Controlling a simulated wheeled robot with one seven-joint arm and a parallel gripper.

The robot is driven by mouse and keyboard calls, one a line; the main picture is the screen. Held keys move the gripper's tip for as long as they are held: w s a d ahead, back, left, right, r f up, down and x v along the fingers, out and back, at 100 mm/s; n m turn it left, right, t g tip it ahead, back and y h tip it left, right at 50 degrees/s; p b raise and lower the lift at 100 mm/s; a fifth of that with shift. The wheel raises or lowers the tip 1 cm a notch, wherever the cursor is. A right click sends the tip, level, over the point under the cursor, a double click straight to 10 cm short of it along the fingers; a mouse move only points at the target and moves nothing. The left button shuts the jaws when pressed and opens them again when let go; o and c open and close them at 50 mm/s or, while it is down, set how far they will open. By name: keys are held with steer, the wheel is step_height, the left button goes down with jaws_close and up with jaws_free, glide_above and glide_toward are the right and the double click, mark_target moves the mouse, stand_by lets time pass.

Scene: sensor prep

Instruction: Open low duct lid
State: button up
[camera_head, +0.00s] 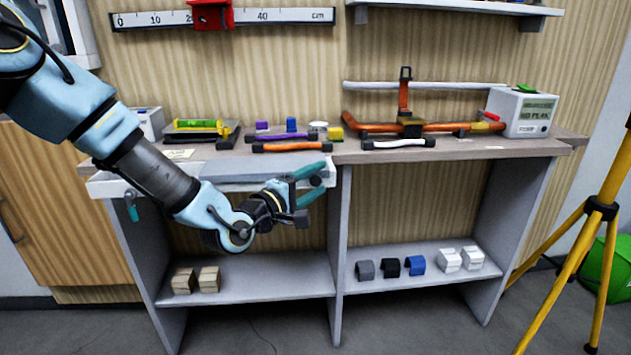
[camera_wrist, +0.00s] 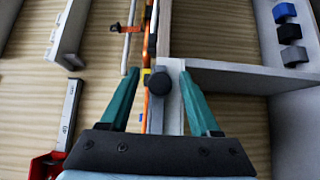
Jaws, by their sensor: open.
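The low duct appears to be the long pale box (camera_head: 105,186) along the bench's left front edge. Its grey top (camera_head: 262,168) looks flat, and I cannot tell whether it is fully shut. A round black knob (camera_wrist: 163,84) shows between my fingers in the wrist view; it also shows at the duct's right end in the head view (camera_head: 316,181). My gripper (camera_head: 311,184) has its teal fingers spread on either side of the knob. In the wrist view my gripper (camera_wrist: 160,76) is open, with gaps beside the knob. My arm hides part of the duct front.
The bench top (camera_head: 345,152) holds orange and black cables (camera_head: 292,147), a green-topped level (camera_head: 200,124) and a white meter (camera_head: 521,112). A lower shelf (camera_head: 330,284) holds small blocks and clips. A yellow tripod (camera_head: 572,255) stands at right.

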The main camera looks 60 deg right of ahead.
steer(key=b+v, duration=0.1)
steer(key=v, duration=0.9)
steer(key=shift+a, duration=0.4)
steer(key=shift+w, duration=0.2)
steer(key=w+a+f+m+t+y, duration=0.1)
steer(key=w+a+f+t+y, duration=0.25)
steer(key=w+a, duration=0.55)
steer(key=w+a+f+m+t+y, duration=0.1)
steer(key=w+a+f+t+y, duration=0.35)
steer(key=w, duration=0.75)
steer(key=w+a+n+y, duration=0.1)
steer(key=w+a+y, duration=0.25)
steer(key=a, duration=0.55)
steer(key=w+a+y, duration=0.2)
steer(key=w+a, duration=0.2)
steer(key=a, duration=0.5)
steer(key=s+a+r+n+g+y, duration=0.1)
steer(key=s+a+r+y, duration=0.15)
steer(key=a, duration=0.85)
steer(key=s+a+r+n+g+y, duration=0.15)
steer(key=s+a, duration=0.25)
steer(key=a, duration=0.7)
step_height(320, 180, up, 13)
steer(key=p, duration=1.2)
steer(key=shift+w+f+p, duration=0.2)
steer(key=shift+w+p, duration=0.2)
